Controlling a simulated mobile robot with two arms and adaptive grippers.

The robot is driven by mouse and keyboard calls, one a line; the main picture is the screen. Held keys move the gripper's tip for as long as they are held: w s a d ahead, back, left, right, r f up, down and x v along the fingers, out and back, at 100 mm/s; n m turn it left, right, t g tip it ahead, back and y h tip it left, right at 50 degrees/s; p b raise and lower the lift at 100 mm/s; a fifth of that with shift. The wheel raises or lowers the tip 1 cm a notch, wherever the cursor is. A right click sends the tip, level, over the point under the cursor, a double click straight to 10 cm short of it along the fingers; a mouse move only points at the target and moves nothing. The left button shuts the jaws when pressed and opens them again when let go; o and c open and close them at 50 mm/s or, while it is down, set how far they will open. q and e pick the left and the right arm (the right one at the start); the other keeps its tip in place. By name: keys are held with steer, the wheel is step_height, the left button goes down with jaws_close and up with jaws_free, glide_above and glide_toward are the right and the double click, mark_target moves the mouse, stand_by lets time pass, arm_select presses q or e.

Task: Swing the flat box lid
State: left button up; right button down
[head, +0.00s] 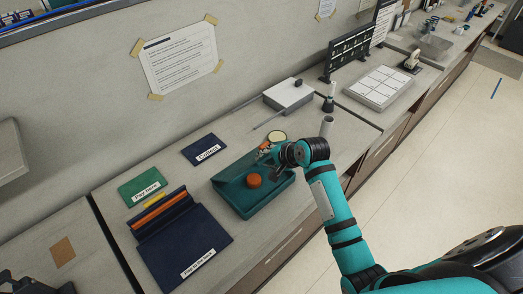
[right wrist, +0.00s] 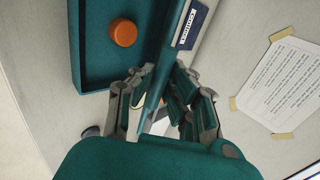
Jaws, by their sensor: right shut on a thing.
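The flat teal box (head: 260,205) sits on the counter near its front edge. Its lid (head: 236,168) stands raised along the back side, and in the right wrist view the lid (right wrist: 172,45) shows nearly edge-on. An orange round piece (head: 254,181) lies inside the box; it also shows in the right wrist view (right wrist: 123,32). My right gripper (head: 270,155) is at the lid's right end, with its fingers (right wrist: 158,100) shut on the lid from both sides. The fingertips are partly hidden in the head view. My left gripper is not in view.
Behind the box lies a navy "Collect" sign (head: 205,150). To the left are a green sign (head: 145,187) and a navy folder (head: 185,250) with an orange bar.

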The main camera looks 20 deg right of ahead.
steer(key=shift+s+d+f, duration=0.25)
steer(key=shift+s+f, duration=0.05)
steer(key=shift+s, duration=0.05)
steer(key=shift+f, duration=0.1)
steer(key=shift+s+d+f+b, duration=0.1)
steer(key=shift+s+d+f, duration=0.1)
steer(key=shift+s+f, duration=0.4)
steer(key=shift+s+d+f+b, duration=0.15)
steer(key=shift+s+f, duration=0.2)
steer(key=shift+f, duration=0.45)
steer(key=shift+s+d+f+b, duration=0.1)
steer(key=shift+s+d+f, duration=0.1)
steer(key=shift+s+f, duration=0.4)
steer(key=shift+w+f, duration=0.1)
steer(key=shift+w, duration=0.05)
steer(key=c, duration=1.3)
jaws_free()
steer(key=shift+s, duration=0.25)
steer(key=v, duration=1.2)
